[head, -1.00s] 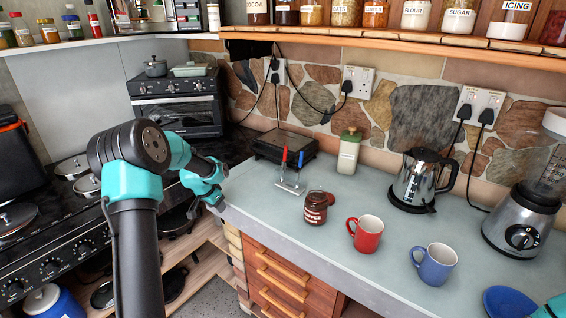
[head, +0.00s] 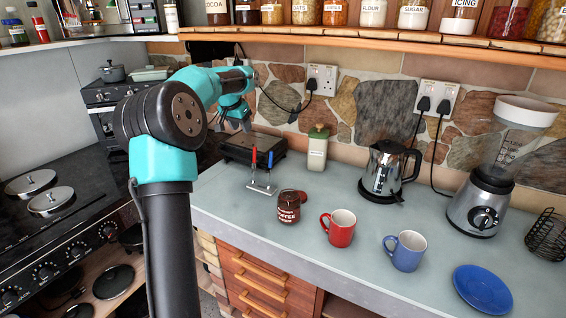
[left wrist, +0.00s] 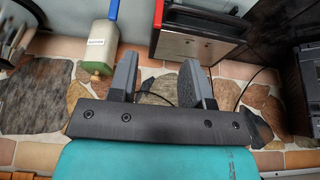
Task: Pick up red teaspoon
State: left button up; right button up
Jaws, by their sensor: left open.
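The red teaspoon (head: 254,157) stands upright with its red handle up in a small metal rack (head: 262,189) on the counter. A blue-handled one (head: 271,158) stands just to its right. In the left wrist view the red handle (left wrist: 158,12) and the blue handle (left wrist: 113,10) show at the top edge. My left gripper (head: 243,124) is open and empty, above and to the left of the handles in the head view. Its two dark fingers (left wrist: 160,62) show apart in the left wrist view, not touching the handles. My right gripper is not in view.
A black toaster (head: 254,145) sits behind the rack, with a green-lidded jar (head: 317,150) to its right. A shelf (head: 380,38) runs overhead.

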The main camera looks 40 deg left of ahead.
pick_arm(q)
jog(key=shift+s+a, duration=0.1)
send_near(254, 157)
jog(key=x, duration=0.5)
jog(key=shift+a, duration=0.2)
dwell(0.4)
jog(key=shift+x, duration=2.6)
jog(key=shift+d, duration=0.1)
grip_shut()
